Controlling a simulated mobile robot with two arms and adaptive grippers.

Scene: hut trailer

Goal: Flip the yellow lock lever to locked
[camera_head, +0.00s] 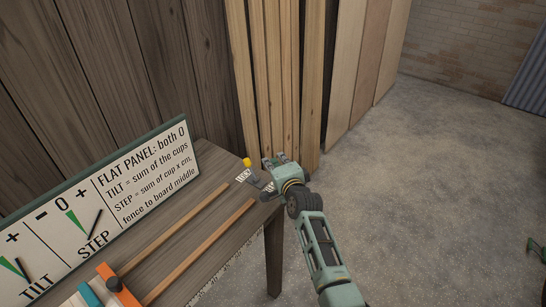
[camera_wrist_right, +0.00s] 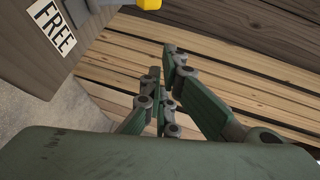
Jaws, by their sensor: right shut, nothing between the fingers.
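The lock lever has a yellow knob (camera_head: 246,162) on a grey shaft, at the far right end of the workbench. The knob leans up and left in the head view, over a small white label whose word is hard to read. In the wrist view only the lower part of the yellow knob (camera_wrist_right: 149,4) shows, at the top edge. My right gripper (camera_head: 275,160) is shut and empty, just right of the knob and apart from it. Its fingers (camera_wrist_right: 162,70) also show in the wrist view. A "FREE" label (camera_wrist_right: 52,28) is on the bench there. My left gripper is out of view.
The workbench (camera_head: 195,192) carries two wooden rails (camera_head: 205,245), an orange block (camera_head: 118,286) and a sign board (camera_head: 145,180) with tilt and step text. Tall planks (camera_head: 275,70) lean on the wall behind the gripper. Open concrete floor (camera_head: 430,180) lies to the right.

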